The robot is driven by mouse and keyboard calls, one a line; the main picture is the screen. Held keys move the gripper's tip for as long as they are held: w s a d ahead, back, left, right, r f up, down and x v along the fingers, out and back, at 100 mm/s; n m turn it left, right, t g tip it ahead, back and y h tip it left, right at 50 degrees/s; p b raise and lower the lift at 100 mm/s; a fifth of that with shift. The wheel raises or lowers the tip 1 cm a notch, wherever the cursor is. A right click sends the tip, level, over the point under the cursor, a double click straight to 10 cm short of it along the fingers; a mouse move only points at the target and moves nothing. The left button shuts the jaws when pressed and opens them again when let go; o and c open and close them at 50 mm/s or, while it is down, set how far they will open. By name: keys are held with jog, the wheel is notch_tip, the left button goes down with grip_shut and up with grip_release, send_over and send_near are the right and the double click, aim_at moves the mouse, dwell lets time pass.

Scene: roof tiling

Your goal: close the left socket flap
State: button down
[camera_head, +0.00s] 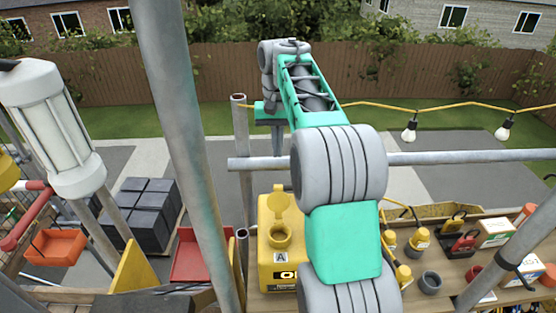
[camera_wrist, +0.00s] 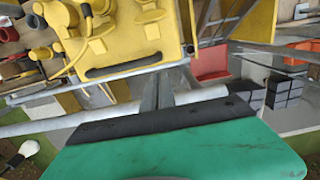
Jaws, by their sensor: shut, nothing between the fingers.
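In the head view, the yellow power box (camera_head: 272,290) stands on the bench, partly hidden behind my arm. Its left socket (camera_head: 280,236), above a label A, faces up, and its round flap (camera_head: 281,204) stands open behind it. Any socket farther right is hidden by my arm. In the wrist view, the box (camera_wrist: 125,55) is at the top with several round yellow parts on it; which flap is which is unclear. My gripper (camera_wrist: 158,88) is shut and empty, apart from the box's black handle (camera_wrist: 123,66). The fingers are not clearly visible in the head view.
A horizontal scaffold pole (camera_head: 440,157) crosses behind the box, and a thick upright pole (camera_head: 185,150) stands left of it. Yellow plugs (camera_head: 420,238), a grey cup (camera_head: 430,283) and boxes crowd the bench on the right. A string of bulbs (camera_head: 409,131) hangs behind.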

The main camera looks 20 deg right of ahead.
aim_at(278, 202)
notch_tip(278, 202, down, 9)
jog(key=b, duration=0.6)
jog(key=shift+s+a+r, duration=0.1)
jog(key=shift+s+r, duration=0.05)
jog(key=s+r, duration=0.1)
jog(key=s+a+r, duration=0.1)
jog(key=s, duration=0.1)
jog(key=shift+s+a, duration=0.2)
jog(key=shift+s+f+b, duration=0.15)
jog(key=shift+f+b, duration=0.1)
jog(key=shift+b, duration=0.7)
